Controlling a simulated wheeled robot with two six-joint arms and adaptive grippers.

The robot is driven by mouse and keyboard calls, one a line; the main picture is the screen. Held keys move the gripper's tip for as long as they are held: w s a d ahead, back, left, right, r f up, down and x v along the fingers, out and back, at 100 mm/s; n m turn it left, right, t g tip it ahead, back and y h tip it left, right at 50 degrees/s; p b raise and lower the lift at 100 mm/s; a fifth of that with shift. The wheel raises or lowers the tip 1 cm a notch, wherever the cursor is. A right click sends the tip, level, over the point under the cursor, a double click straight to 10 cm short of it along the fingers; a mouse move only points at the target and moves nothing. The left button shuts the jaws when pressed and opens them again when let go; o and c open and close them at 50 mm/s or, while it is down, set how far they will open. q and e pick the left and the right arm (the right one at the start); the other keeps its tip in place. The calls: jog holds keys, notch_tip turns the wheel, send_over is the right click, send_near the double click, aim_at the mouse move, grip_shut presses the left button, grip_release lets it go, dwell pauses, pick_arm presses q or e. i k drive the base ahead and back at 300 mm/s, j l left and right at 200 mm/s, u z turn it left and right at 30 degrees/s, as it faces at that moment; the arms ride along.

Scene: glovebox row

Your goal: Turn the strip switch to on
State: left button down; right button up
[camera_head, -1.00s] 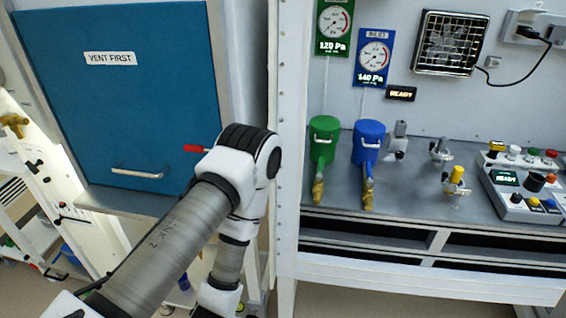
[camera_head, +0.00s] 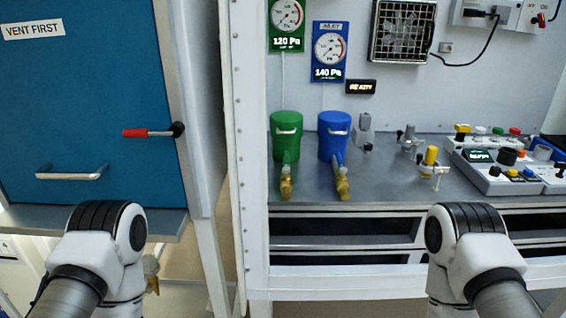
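The strip switch (camera_head: 541,19) is a small red toggle at the top right, on the wall-mounted white power strip (camera_head: 508,14). "OFF" and "ON" are printed above it; the toggle is too small for me to tell its position for sure. A black plug with a cable sits in the strip to the left of the switch. Only the bent upper parts of my two arms show at the bottom, one left and one right.
A fan (camera_head: 402,32) hangs left of the strip. On the grey bench (camera_head: 385,188) stand a green canister (camera_head: 286,124), a blue canister (camera_head: 334,123), small valves and a control panel (camera_head: 500,174). A blue door (camera_head: 85,110) with a red-handled lever (camera_head: 150,132) is at left.

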aim_at(540, 16)
jog(key=l+z, duration=0.1)
jog(key=z, duration=1.25)
jog(key=i+j, duration=0.05)
